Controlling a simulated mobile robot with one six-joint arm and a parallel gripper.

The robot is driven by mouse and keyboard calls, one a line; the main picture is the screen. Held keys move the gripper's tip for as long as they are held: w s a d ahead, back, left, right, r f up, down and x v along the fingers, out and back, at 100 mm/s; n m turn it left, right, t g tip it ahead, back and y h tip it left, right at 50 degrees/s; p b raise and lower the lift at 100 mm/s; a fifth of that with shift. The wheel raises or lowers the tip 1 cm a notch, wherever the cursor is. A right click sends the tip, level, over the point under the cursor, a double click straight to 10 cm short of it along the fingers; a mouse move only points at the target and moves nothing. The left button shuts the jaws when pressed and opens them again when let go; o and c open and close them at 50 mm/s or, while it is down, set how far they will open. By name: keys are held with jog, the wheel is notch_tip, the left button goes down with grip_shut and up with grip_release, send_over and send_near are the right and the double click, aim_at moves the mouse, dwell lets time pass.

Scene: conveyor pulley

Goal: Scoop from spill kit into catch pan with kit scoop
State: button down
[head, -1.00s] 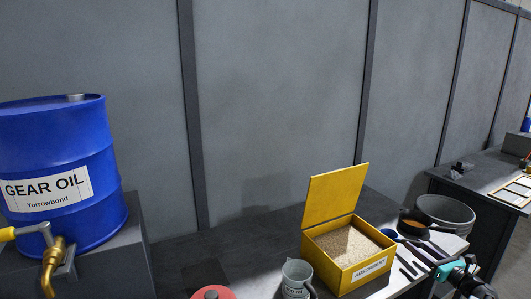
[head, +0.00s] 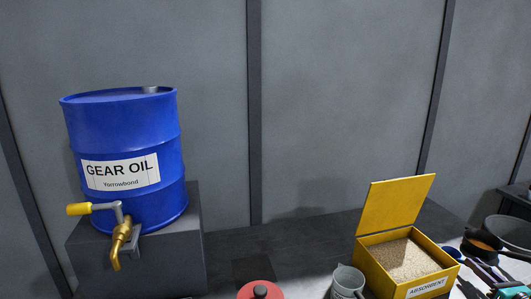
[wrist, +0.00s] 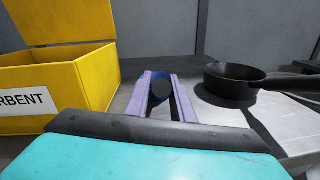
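The yellow spill kit box (head: 392,284), labelled ABSORBENT, stands open on the counter with its lid up, holding pale granules (head: 405,258). It also shows at left in the wrist view (wrist: 60,62). A blue scoop-like item (head: 452,252) lies just right of it. In the wrist view my gripper's lavender fingers (wrist: 160,98) stand apart, with a dark round handle end (wrist: 161,89) and some blue between their tips. Whether they press on it I cannot tell. My gripper in the head view (head: 478,266) is at the lower right. I cannot identify a catch pan with certainty.
A black pan with a handle (wrist: 234,78) sits right of my fingers. A grey tub (head: 512,230) stands behind it. A grey jug (head: 346,281) and a red item with a black knob (head: 260,291) are at the front. A blue gear oil drum (head: 125,150) with a brass tap stands left.

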jog(key=shift+r+p, duration=1.1)
jog(key=shift+r, duration=0.4)
dwell(1.0)
jog(key=shift+r, duration=0.1)
jog(key=shift+r+p, duration=2.05)
jog(key=shift+r, duration=0.85)
